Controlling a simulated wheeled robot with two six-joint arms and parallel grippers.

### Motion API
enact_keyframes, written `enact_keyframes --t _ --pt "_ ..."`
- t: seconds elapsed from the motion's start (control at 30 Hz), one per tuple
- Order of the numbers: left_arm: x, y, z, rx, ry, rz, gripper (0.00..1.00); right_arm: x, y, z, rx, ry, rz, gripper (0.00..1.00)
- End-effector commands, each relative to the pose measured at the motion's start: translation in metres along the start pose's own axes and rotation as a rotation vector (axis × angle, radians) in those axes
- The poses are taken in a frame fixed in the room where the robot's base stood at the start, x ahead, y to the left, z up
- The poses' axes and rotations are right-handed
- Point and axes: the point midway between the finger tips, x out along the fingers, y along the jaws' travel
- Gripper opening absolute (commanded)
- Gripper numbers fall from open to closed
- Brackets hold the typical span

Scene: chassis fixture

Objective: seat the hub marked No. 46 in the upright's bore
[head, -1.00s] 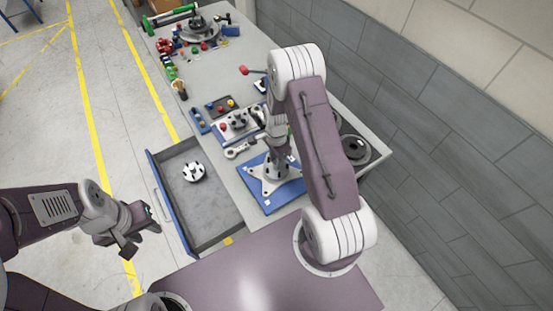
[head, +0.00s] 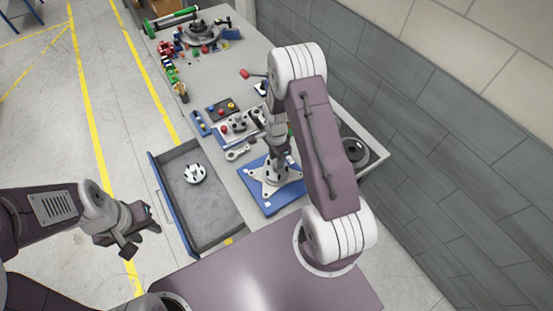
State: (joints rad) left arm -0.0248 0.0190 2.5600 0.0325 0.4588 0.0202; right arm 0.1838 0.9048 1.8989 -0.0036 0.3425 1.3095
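The upright (head: 270,182) stands on a pale cross-shaped foot on a blue plate (head: 287,200), near the bench's front. My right gripper (head: 281,158) points down close to the upright's top; its arm hides part of the area. I cannot tell whether its fingers hold a hub, and the bore is not visible. A white-and-dark hub (head: 195,173) lies in the open drawer. Another dark hub-like part (head: 238,125) sits on a tray on the bench. No number is readable, so I cannot tell which is No. 46. My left gripper (head: 142,234) is open and empty, left of the drawer.
The grey drawer (head: 213,214) stands pulled out at the bench's left side. A dark round part (head: 356,152) is right of my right arm. Small coloured parts and another fixture (head: 200,34) fill the far end. A wall bounds the right.

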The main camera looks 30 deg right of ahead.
Motion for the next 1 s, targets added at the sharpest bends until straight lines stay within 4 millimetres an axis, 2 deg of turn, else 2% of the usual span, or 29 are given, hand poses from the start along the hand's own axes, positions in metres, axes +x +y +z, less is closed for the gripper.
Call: enact_keyframes --t 0.07,0.27,0.3,0.4,0.73,1.0 --pt "-0.005 0.0 -0.001 0.0 0.0 0.0 0.36 -0.007 0.0 0.0 0.0 0.0 0.0 0.34" --pt "-0.004 0.0 0.0 0.0 0.0 0.0 0.36 -0.005 0.0 0.0 0.0 0.0 0.0 0.34" --pt "-0.004 0.0 0.0 0.0 0.0 0.0 0.36 -0.005 0.0 0.0 0.0 0.0 0.0 0.36" --pt "-0.004 0.0 0.0 0.0 0.0 0.0 0.36 -0.005 0.0 0.0 0.0 0.0 0.0 0.59" --pt "-0.005 0.0 -0.001 0.0 0.0 0.0 0.36 -0.007 0.0 0.0 0.0 0.0 0.001 0.59" --pt "-0.025 0.001 -0.003 0.0 0.0 0.0 0.36 -0.032 0.0 0.0 0.0 0.0 0.001 0.59"
